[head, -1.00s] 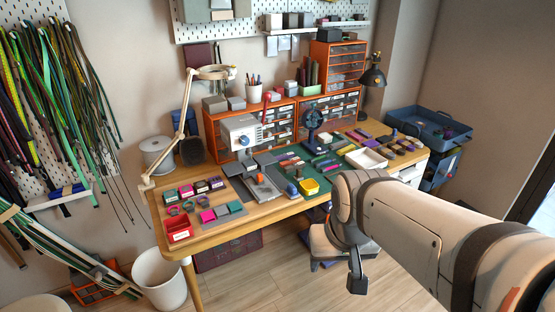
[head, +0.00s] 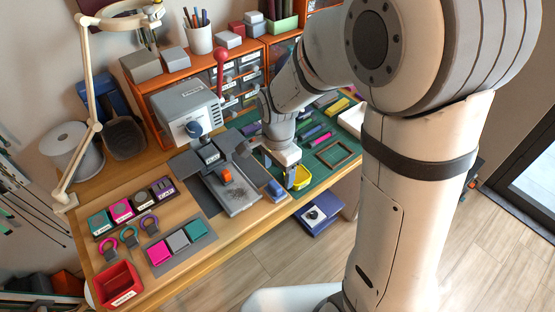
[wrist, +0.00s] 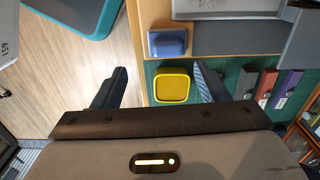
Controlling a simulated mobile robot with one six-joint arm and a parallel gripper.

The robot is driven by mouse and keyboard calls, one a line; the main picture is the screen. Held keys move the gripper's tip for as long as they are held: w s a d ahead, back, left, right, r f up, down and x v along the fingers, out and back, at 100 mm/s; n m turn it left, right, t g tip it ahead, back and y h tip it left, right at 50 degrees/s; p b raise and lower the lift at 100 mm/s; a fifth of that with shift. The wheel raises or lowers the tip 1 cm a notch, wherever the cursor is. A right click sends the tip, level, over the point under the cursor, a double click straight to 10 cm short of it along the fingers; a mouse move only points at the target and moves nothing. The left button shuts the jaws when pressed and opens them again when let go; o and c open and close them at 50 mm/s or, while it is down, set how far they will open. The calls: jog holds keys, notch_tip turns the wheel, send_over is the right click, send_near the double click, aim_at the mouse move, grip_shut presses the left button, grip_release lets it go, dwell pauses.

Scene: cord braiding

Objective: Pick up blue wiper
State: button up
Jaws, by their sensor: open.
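A small blue block, which looks like the blue wiper (head: 273,190), lies on the work table near its front edge, just left of the yellow square dish (head: 301,178). In the wrist view the blue wiper (wrist: 167,42) lies beyond my fingertips, and the yellow dish (wrist: 172,86) shows between my fingers, nearer the right one. My gripper (head: 279,176) is open and empty above the table, over the front edge by the dish. It also shows in the wrist view (wrist: 159,75), fingers wide apart.
A grey press (head: 190,110) with a metal base plate (head: 236,190) stands left of the wiper. A green mat (head: 322,165) with coloured pieces lies right. A red bin (head: 119,285) sits at the left front. Floor shows beyond the table edge.

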aim_at(275, 185)
jog(key=shift+w+a+f, duration=0.2)
jog(key=shift+w+f, duration=0.15)
jog(key=shift+w, duration=0.05)
jog(key=shift+f, duration=0.35)
jog(key=f, duration=0.7)
jog(key=shift+a, duration=0.2)
jog(key=shift+r, duration=0.1)
jog(key=c, duration=0.7)
jog(key=shift+c, duration=0.2)
